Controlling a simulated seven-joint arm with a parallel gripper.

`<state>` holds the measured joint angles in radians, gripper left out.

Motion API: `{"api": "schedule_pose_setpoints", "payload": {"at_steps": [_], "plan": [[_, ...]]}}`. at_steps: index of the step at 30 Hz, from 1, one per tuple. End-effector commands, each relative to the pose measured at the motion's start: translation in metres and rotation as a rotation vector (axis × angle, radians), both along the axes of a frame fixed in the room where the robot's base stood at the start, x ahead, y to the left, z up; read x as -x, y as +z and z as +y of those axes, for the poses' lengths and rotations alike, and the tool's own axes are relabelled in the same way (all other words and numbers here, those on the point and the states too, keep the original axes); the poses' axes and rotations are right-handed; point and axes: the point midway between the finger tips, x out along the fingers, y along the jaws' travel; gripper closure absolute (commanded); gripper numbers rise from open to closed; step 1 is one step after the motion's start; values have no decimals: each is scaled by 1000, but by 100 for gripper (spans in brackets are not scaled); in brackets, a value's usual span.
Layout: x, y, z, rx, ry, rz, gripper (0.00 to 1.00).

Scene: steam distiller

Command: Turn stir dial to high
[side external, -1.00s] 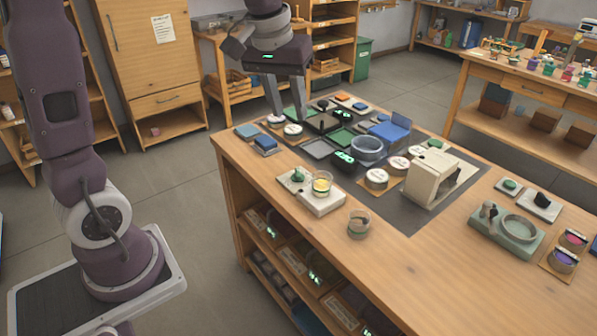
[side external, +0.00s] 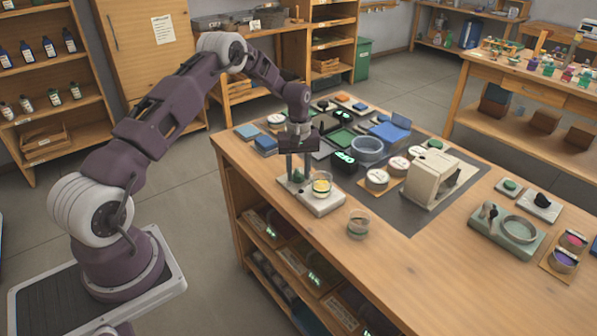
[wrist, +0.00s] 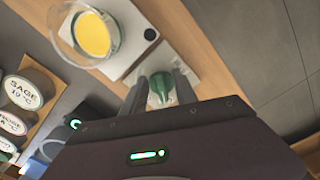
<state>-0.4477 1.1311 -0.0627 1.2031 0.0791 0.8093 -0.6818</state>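The stir dial is a small green knob (side external: 298,177) on a pale plate (side external: 288,188) beside the stirrer base. In the wrist view the green knob (wrist: 160,88) sits between the two fingertips of my gripper (wrist: 160,80). The fingers stand apart on either side of it, and I cannot tell whether they touch it. In the side external view my gripper (side external: 298,175) points straight down over the knob. The white stirrer base (side external: 322,204) carries a glass beaker of yellow liquid (side external: 321,186), also in the wrist view (wrist: 95,34). The dial's markings are not readable.
An empty-looking glass beaker (side external: 358,224) stands near the front table edge. Labelled round jars (side external: 377,178), a blue-grey bowl (side external: 367,149) and a cream box-shaped device (side external: 431,178) stand to the right. The wooden tabletop (side external: 420,270) is clear at the front.

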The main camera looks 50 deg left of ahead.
Motion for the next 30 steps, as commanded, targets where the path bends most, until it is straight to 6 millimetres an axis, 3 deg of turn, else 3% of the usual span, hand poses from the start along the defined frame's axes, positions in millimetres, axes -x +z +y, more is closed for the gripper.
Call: {"api": "schedule_pose_setpoints", "payload": {"at_steps": [5,11,22,30], "plan": [[0,0,0,0,0,0,65],[0,0,0,0,-1,0,100],[0,0,0,1,-23,1,100],[2,1,1,2,-170,1,100]]}}
